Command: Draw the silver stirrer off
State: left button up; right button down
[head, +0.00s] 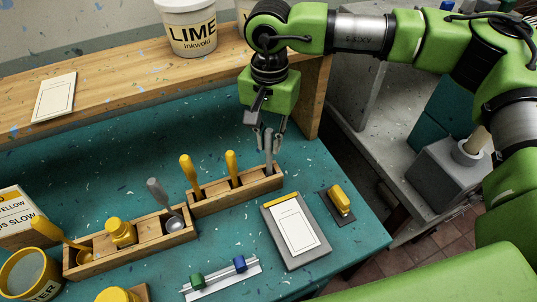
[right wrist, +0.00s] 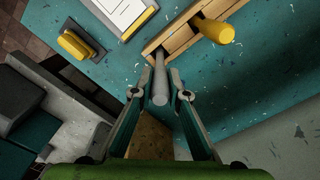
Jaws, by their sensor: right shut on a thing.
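The silver stirrer (head: 268,160) is a thin grey rod standing upright at the right end of the wooden rack (head: 235,192). It also shows in the right wrist view (right wrist: 159,82), with its round end towards the camera and its far end at the rack. My right gripper (head: 270,136) is above the rack's right end, pointing down, with its fingers shut on the upper part of the stirrer. The stirrer's lower end is hidden in the rack. My left gripper is not in view.
Two yellow-handled tools (head: 190,173) stand in the same rack, left of the stirrer. A grey-handled ladle (head: 158,192) leans in the front rack. A clipboard (head: 294,230) and a yellow-handled block (head: 340,199) lie to the right. A wooden shelf (head: 130,88) runs behind.

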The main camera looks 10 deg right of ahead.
jog(key=shift+r, duration=0.25)
jog(key=shift+r+p, duration=2.1)
jog(key=shift+r, duration=2.45)
